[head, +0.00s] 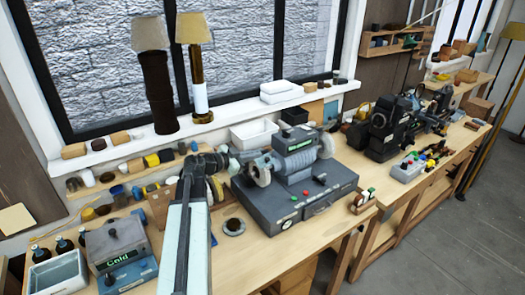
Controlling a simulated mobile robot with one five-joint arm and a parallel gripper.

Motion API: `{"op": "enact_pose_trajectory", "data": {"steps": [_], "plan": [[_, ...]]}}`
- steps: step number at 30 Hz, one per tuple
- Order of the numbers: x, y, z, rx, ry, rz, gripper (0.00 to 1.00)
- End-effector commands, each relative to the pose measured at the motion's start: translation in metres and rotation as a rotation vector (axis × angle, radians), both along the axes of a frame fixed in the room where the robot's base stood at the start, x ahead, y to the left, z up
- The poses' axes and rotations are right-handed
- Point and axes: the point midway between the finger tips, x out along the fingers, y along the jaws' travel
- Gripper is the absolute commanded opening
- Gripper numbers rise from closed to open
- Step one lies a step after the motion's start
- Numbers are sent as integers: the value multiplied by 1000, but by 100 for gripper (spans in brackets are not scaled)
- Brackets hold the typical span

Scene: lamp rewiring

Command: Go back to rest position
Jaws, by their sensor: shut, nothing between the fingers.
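My arm reaches up from the bottom of the head view, over the workbench (262,262). My gripper (228,154) is at its far end, small and partly merged with the machine behind it. It is shut and holds nothing. It is just left of the grey bench grinder (296,158), close to its left wheel; I cannot tell if they touch. Two table lamps stand on the window sill behind: one with a dark brown body (157,90) and one with a brown and white body (196,70).
A white tray (254,133) is behind the grinder. Dark machines (390,125) stand farther right. Open floor (450,240) shows at right.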

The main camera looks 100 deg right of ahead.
Motion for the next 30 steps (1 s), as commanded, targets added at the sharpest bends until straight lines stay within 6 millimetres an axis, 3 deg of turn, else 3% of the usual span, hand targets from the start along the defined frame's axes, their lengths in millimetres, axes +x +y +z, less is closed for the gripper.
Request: {"op": "enact_pose_trajectory", "data": {"steps": [6, 20, 22, 23, 26, 30], "plan": [[36, 21, 9, -1, 0, 3, 0], [47, 25, 10, -1, -1, 5, 0], [62, 22, 7, 0, -1, 27, 0], [74, 20, 4, -1, -1, 44, 0], [139, 13, -6, -1, -1, 138, 0], [264, 17, -23, 0, -2, 318, 0]]}}
